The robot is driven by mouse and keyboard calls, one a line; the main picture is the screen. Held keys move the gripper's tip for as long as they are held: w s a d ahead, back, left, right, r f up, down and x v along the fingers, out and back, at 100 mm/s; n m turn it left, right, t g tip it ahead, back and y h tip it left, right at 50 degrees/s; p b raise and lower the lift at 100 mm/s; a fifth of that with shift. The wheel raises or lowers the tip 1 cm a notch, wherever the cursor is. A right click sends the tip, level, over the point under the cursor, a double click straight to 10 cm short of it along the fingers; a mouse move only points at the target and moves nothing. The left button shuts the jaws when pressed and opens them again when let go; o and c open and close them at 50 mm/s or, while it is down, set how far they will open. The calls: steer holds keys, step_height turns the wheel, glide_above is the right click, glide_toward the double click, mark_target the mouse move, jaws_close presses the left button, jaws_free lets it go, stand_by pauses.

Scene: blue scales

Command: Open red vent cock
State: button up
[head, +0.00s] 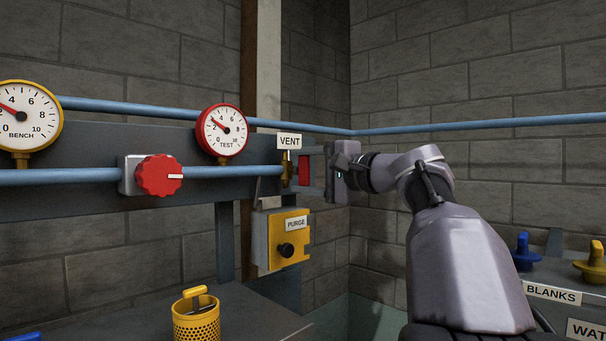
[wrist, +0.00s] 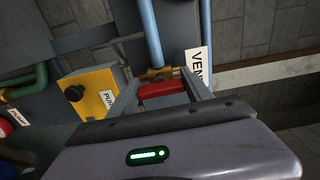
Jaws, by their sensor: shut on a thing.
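The red vent cock handle (head: 304,170) is at the right end of the blue pipe, below the VENT label (head: 289,141). Its brass body (head: 287,168) sits just left of the handle. My gripper (head: 311,170) reaches in from the right and is shut on the red handle. In the wrist view the red handle (wrist: 163,89) lies between the two fingers of my gripper (wrist: 163,88), with the brass body (wrist: 158,74) just beyond. The fingers partly hide the handle.
A yellow PURGE box (head: 281,240) with a black knob hangs below the vent. A red valve knob (head: 158,175) and the red TEST gauge (head: 222,132) are to the left. A yellow perforated basket (head: 196,318) stands in front. A BLANKS rack (head: 552,292) is at right.

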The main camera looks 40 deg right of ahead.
steer(key=o, duration=1.4)
steer(key=shift+c, duration=0.2)
steer(key=shift+s, duration=0.1)
steer(key=s+d+b, duration=0.1)
steer(key=s+b, duration=0.1)
steer(key=s, duration=1.5)
steer(key=shift+d, duration=0.2)
steer(key=shift+s, duration=0.1)
